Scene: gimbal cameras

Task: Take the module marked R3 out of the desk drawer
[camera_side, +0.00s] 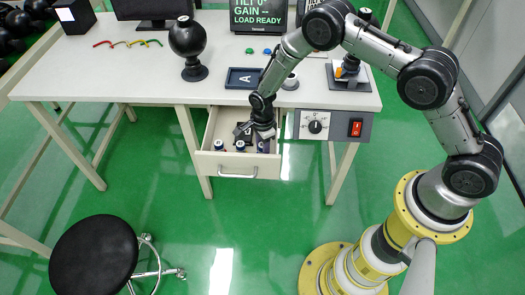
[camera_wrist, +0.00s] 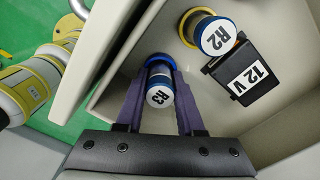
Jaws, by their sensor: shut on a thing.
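The desk drawer (camera_side: 238,172) is pulled open under the white desk, and my gripper (camera_side: 258,144) reaches down into its right part. In the wrist view my gripper (camera_wrist: 160,100) has its two purple fingers on either side of the module marked R3 (camera_wrist: 160,96), shut on it. R3 is a cylinder with a white labelled end and a blue ring at its far end. It is still inside the drawer, close to the drawer wall (camera_wrist: 118,60). In the side view my gripper hides most of it.
The module marked R2 (camera_wrist: 215,37), with a yellow ring, and a black 12 V block (camera_wrist: 242,72) lie beside R3 in the drawer. On the desk (camera_side: 130,75) stand a black ball on a stand (camera_side: 187,40) and a dark tray marked A (camera_side: 247,78). A control box (camera_side: 333,125) hangs right of the drawer.

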